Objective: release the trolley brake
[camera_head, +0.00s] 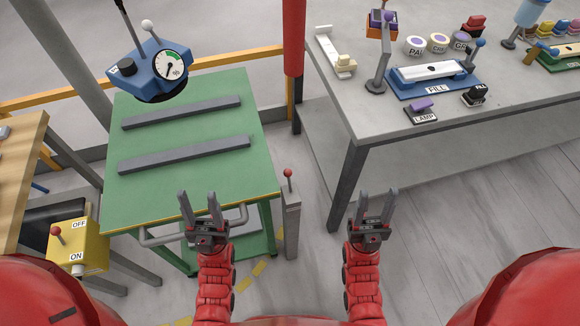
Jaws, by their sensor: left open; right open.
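The trolley (192,165) has a green top with two grey bars lying across it and a grey push handle (150,240) at its near edge. A short upright lever with a red knob (288,174) stands on a grey post (291,225) at the trolley's right side; no label on it shows. My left gripper (201,207) is open and empty, in front of the trolley's near edge and left of the post. My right gripper (376,204) is open and empty, right of the post, near the grey table's leg.
A yellow ON/OFF box (82,252) with a red-knobbed lever sits at left, by a wooden table (18,170). A blue gauge unit (148,70) is at the trolley's far end. A grey table (440,120) with labelled devices stands right.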

